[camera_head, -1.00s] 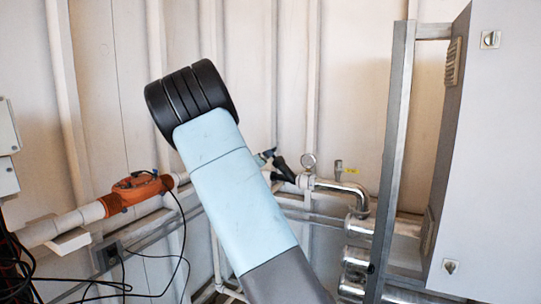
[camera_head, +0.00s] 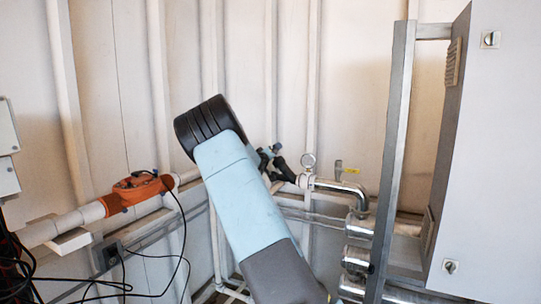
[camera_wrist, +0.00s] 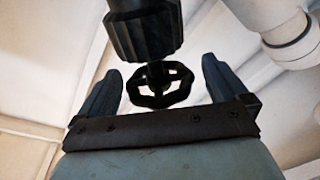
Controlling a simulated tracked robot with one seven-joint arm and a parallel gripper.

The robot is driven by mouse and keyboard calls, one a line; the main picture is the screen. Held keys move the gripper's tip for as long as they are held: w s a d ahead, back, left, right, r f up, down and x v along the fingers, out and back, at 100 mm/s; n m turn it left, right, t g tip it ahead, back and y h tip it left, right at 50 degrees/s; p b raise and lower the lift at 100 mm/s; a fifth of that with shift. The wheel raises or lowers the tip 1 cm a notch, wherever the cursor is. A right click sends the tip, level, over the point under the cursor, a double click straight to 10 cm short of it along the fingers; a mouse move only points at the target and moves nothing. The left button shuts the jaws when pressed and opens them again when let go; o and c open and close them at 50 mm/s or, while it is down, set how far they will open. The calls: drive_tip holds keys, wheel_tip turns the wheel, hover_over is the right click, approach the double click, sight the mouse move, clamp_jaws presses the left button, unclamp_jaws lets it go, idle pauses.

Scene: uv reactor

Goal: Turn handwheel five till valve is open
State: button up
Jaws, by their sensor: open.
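A black spoked handwheel (camera_wrist: 160,86) shows in the middle of the wrist view, on a short stem below a dark ribbed body (camera_wrist: 145,28). I see no number on it. My gripper (camera_wrist: 160,66) is open, with one finger to the left of the wheel and one to the right. Gaps show between the wheel and both fingers, so neither seems to touch it. In the head view my arm hides most of this area. A small dark fitting (camera_head: 283,170) shows just right of my arm, but I cannot tell the wheel there.
An orange fitting (camera_head: 137,189) sits on the white pipe (camera_head: 72,221) at left, with loose black cables below. A metal post (camera_head: 391,150) and grey cabinet (camera_head: 495,150) bound the right side.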

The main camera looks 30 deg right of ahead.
drive_tip(key=shift+w+d, duration=0.45)
drive_tip(key=shift+c, duration=0.2)
drive_tip(key=c, duration=0.9)
drive_tip(key=shift+a, duration=0.2)
drive_tip(key=shift+d, duration=0.1)
